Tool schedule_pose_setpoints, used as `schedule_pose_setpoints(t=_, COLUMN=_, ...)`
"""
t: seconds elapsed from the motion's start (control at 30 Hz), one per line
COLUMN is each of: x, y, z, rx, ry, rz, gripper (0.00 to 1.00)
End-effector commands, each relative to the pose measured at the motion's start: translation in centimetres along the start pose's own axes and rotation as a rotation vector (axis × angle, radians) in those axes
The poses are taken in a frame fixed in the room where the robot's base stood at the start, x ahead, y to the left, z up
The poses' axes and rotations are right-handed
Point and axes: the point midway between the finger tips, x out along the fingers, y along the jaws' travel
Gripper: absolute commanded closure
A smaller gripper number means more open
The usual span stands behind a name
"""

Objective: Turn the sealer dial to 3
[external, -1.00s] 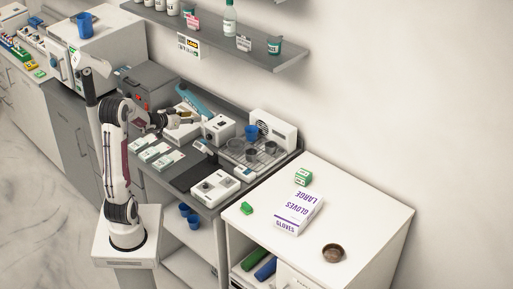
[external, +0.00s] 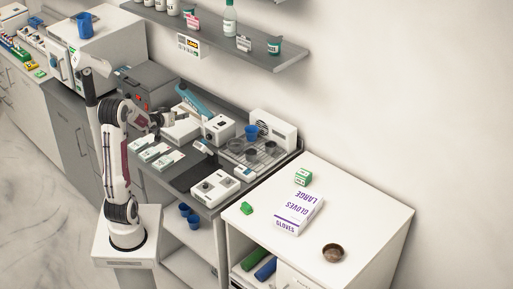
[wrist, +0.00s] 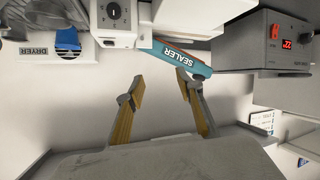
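The sealer shows in the wrist view as a teal arm (wrist: 182,57) marked SEALER beside a white body; in the external view its teal arm (external: 192,99) slants up behind the bench items. A white box (external: 217,129) stands just right of it. In the external view my gripper (external: 155,121) is left of the sealer.
A grey box (wrist: 262,40) with a red display stands beside the sealer. A white dryer (external: 273,129) and blue cup (external: 251,131) stand right of the dial box. White packs (external: 155,151) and another knobbed device (external: 215,187) lie in front. A shelf (external: 228,42) hangs above.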

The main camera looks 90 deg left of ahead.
Motion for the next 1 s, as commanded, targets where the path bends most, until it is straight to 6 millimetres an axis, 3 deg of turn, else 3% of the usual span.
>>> schedule_pose_setpoints(t=1.0, x=-1.4, y=-5.3, z=3.0, rx=-0.355, ry=-0.063, rz=-0.229, gripper=0.63)
